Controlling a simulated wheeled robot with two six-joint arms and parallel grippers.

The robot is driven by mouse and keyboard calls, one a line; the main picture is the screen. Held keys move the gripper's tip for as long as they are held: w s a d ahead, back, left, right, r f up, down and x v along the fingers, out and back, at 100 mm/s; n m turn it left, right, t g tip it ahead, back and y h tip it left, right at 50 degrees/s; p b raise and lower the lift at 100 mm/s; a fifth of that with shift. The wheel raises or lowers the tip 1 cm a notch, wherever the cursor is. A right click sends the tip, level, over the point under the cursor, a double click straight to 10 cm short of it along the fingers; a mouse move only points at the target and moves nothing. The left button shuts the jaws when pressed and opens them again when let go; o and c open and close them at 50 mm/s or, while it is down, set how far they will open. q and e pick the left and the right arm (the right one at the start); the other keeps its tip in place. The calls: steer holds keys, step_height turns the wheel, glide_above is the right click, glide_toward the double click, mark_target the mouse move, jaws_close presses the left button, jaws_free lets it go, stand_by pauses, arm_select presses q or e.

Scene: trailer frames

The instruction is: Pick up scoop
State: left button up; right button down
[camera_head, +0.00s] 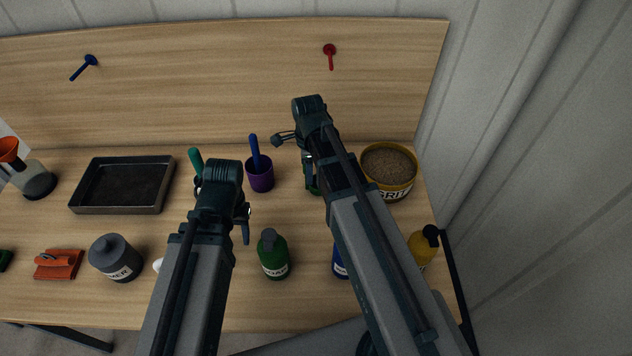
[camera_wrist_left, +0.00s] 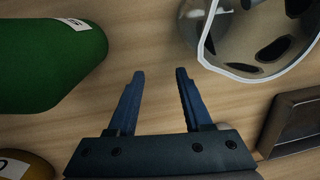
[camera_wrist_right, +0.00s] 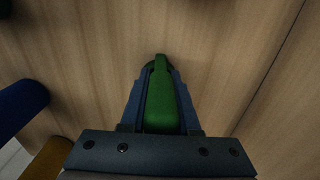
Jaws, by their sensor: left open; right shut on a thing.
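My right gripper (camera_wrist_right: 160,100) points down and is shut on a green, long, handle-like thing (camera_wrist_right: 163,105), with a finger on each side. In the head view my right arm hides most of it, and only a green part (camera_head: 313,185) shows. I cannot tell from its shape whether it is the scoop. My left gripper (camera_wrist_left: 158,75) is open and empty above the bench. In the left wrist view it hangs between a green bottle (camera_wrist_left: 45,55) and a clear, white-rimmed thing (camera_wrist_left: 255,40).
A yellow grit tub (camera_head: 389,160) stands at the back right. A purple cup (camera_head: 260,178) with a blue handle stands between the arms. A dark tray (camera_head: 122,206) lies back left. Grey (camera_head: 115,260), green (camera_head: 273,262) and yellow (camera_head: 422,250) bottles line the front.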

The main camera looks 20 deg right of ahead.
stand_by(0.3)
step_height(320, 180, up, 10)
steer(key=p, duration=1)
arm_select(q)
step_height(320, 180, up, 10)
arm_select(e)
steer(key=c, duration=1.2)
jaws_free()
jaws_close()
arm_select(q)
step_height(320, 180, up, 4)
steer(key=p, duration=0.4)
arm_select(e)
steer(key=s+d+r+m, duration=0.1)
steer(key=d+r+m, duration=0.1)
steer(key=d, duration=0.8)
steer(key=s+d+r+m, duration=0.1)
steer(key=d+r+m, duration=0.1)
steer(key=d, duration=0.8)
steer(key=shift+s+d+m, duration=0.25)
steer(key=shift+s+m, duration=0.05)
steer(key=shift+s, duration=0.1)
